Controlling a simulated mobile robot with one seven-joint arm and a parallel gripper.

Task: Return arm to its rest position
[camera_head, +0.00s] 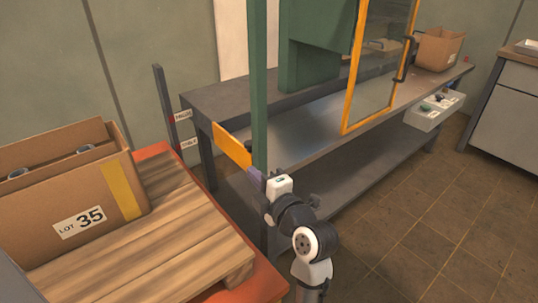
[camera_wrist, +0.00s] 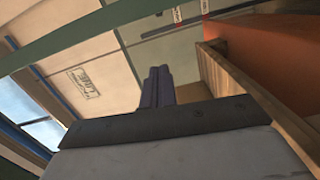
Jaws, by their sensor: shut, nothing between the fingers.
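My gripper (camera_head: 257,174) shows in the head view at the end of my white and black arm, in front of the grey workbench (camera_head: 330,128). Its purple fingers also show in the wrist view (camera_wrist: 157,78), pressed together with nothing between them. The fingertips overlap the lower end of a yellow bar (camera_head: 231,146) and sit beside a green post (camera_head: 259,90) in the picture. I cannot tell whether they touch either one.
A carton marked LOT 35 (camera_head: 125,190) stands on a wooden pallet (camera_head: 150,245) at the left. A yellow-framed glass door (camera_head: 378,65) hangs over the bench. A grey tray (camera_head: 433,112) and another carton (camera_head: 437,49) are farther right. The tiled floor (camera_head: 430,220) at right is clear.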

